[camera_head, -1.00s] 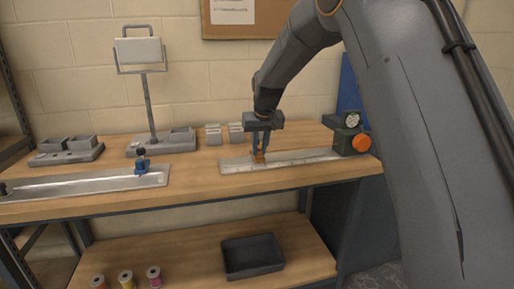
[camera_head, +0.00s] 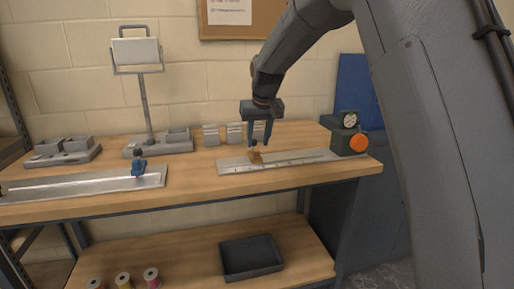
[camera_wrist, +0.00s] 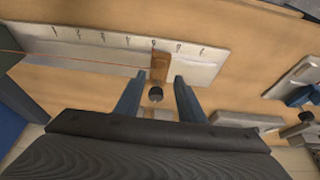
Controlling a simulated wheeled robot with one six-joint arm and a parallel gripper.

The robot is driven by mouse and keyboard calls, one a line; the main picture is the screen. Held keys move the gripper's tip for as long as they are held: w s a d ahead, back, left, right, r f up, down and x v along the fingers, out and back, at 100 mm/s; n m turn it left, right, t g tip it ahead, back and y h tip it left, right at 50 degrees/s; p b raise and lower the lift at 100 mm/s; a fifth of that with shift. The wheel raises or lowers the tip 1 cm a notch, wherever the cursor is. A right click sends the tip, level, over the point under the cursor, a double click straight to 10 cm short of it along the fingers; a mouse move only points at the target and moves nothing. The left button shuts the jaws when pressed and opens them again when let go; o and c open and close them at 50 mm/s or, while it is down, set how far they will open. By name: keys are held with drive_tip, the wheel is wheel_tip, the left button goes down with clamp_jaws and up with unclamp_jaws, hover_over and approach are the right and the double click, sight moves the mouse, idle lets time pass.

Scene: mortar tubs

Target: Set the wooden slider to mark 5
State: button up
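The wooden slider (camera_head: 256,156) is a small orange-brown block with a dark knob, on a pale metal rail (camera_head: 305,160) with a row of marks. In the wrist view the slider (camera_wrist: 160,67) sits across the rail, below one of the middle-right marks; the digits are too small to read surely. My gripper (camera_head: 261,144) is just above the slider. In the wrist view my gripper (camera_wrist: 158,80) is open, one finger on each side of the slider and knob (camera_wrist: 155,94), with gaps visible on both sides.
A dark green box with a dial and orange knob (camera_head: 359,142) stands at the rail's right end. A second rail (camera_head: 80,183) with a blue slider (camera_head: 138,167) lies at the left. Small grey blocks (camera_head: 211,135) stand behind. The bench front is clear.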

drive_tip(key=v, duration=0.3)
drive_tip(key=shift+r, duration=0.15)
drive_tip(key=s+d+f+g, duration=0.1)
drive_tip(key=s+d+f, duration=0.3)
drive_tip(key=s, duration=0.9)
drive_tip(key=s+d+f+m+g+p, duration=0.1)
drive_tip(key=s+d+f, duration=0.4)
drive_tip(key=s, duration=0.9)
drive_tip(key=s+d+f+m+g+p, duration=0.1)
drive_tip(key=s+d+f, duration=0.3)
drive_tip(key=s, duration=0.9)
drive_tip(key=shift+s+d+f+g+h, duration=0.15)
drive_tip(key=shift+d+f+g+h, duration=0.2)
drive_tip(key=shift+f+g, duration=0.5)
drive_tip(key=shift+a, duration=0.1)
drive_tip(key=shift+c, duration=0.6)
